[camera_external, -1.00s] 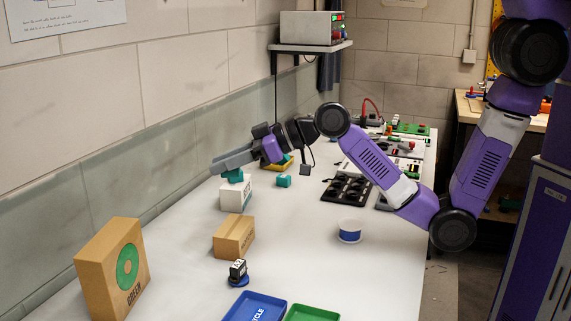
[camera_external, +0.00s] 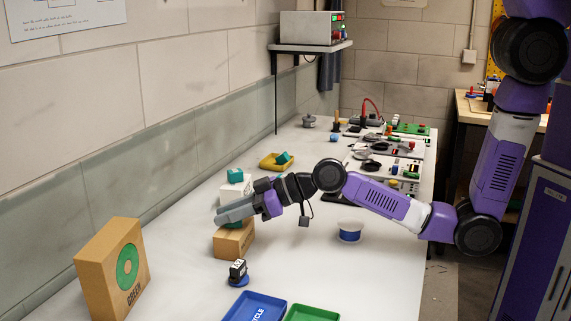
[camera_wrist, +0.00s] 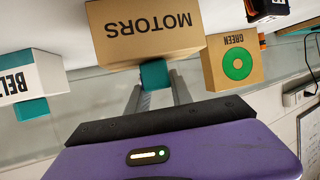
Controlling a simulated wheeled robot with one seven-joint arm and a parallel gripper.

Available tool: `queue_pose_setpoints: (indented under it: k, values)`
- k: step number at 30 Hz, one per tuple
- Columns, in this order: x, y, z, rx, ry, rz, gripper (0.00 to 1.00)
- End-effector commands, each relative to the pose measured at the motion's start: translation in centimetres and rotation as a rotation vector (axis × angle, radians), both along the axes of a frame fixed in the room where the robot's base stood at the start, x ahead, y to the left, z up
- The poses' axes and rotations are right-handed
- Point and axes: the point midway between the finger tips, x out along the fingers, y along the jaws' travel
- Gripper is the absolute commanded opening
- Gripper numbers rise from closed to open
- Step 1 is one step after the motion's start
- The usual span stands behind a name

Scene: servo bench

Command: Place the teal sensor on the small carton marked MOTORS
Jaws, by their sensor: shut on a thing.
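The small brown carton marked MOTORS (camera_wrist: 150,30) appears upside down in the wrist view; in the external view the carton (camera_external: 232,243) stands on the bench. My gripper (camera_wrist: 154,90) is shut on the teal sensor (camera_wrist: 155,74), a small teal block between the fingers. In the external view, my gripper (camera_external: 234,213) is over the carton's top and partly covers the sensor (camera_external: 234,224). The sensor is at the carton's top edge; I cannot tell whether it touches or hovers slightly above.
A tall box marked GREEN (camera_external: 105,275), a small black device (camera_external: 238,271), blue tray (camera_external: 250,311) and green tray (camera_external: 310,314) are nearer. A blue-and-white spool (camera_external: 349,234) stands right.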

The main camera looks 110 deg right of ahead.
Motion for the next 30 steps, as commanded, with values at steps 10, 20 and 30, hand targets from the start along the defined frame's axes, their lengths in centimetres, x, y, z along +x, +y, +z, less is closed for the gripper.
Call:
queue_pose_setpoints:
  k: [10,20,30]
  values:
    - [0.0,0.0,-0.3,0.0,0.0,0.0,0.42]
    - [0.0,0.0,-0.2,0.0,0.001,0.0,0.48]
    - [-3.2,1.3,1.3,-0.002,0.001,-0.001,0.48]
